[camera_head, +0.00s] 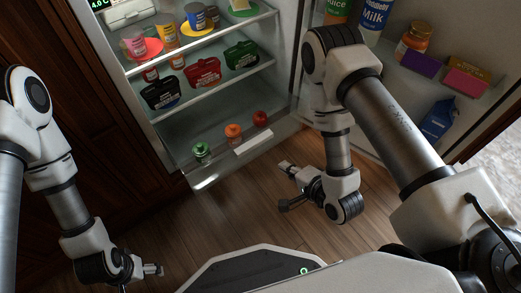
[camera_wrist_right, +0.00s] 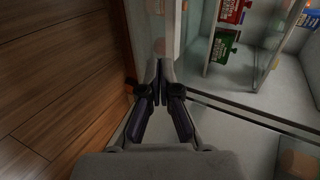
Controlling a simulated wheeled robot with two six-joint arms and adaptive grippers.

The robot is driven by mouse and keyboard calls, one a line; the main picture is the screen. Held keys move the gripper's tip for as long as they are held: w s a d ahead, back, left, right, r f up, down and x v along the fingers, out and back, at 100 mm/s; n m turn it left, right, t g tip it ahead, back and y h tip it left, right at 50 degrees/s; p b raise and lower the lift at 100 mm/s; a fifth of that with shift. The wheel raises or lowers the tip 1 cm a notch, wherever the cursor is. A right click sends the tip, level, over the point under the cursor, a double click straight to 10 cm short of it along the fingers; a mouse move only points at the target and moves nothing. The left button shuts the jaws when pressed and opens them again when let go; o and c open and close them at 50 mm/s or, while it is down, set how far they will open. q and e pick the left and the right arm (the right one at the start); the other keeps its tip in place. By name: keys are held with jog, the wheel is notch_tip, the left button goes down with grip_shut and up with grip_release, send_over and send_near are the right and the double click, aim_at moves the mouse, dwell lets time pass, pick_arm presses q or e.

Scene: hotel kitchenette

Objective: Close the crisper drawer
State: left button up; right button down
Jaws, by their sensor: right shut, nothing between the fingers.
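The crisper drawer (camera_head: 218,172) is the clear bin at the bottom of the open fridge, with a pale handle bar (camera_head: 253,143) on its front. It appears to stand out some way past the shelves above. A green-lidded jar (camera_head: 202,152), an orange item (camera_head: 233,132) and a red item (camera_head: 260,118) show in it. My right gripper (camera_head: 285,166) is shut and empty, in front and to the right of the drawer, apart from the handle. Its closed fingers also show in the right wrist view (camera_wrist_right: 160,72). My left gripper (camera_head: 157,269) is low at the left, away from the fridge; its jaw is too small to read.
Shelves above the drawer hold green, red and dark packs (camera_head: 205,73). Wooden floor (camera_head: 235,215) in front of the drawer is clear.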

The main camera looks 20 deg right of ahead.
aim_at(257, 145)
jog(key=b+x, duration=0.2)
jog(key=x, duration=0.2)
jog(key=r+b+x, duration=0.1)
jog(key=x, duration=0.3)
jog(key=w+b+x, duration=0.1)
jog(key=b+x, duration=0.1)
jog(key=x, duration=0.1)
jog(key=shift+w+a+r+b, duration=0.15)
jog(key=shift+w+a+b, duration=0.1)
jog(key=shift+w+b, duration=0.1)
pick_arm(q)
notch_tip(257, 145, down, 6)
jog(key=shift+a, duration=0.1)
pick_arm(e)
jog(key=shift+w, duration=0.15)
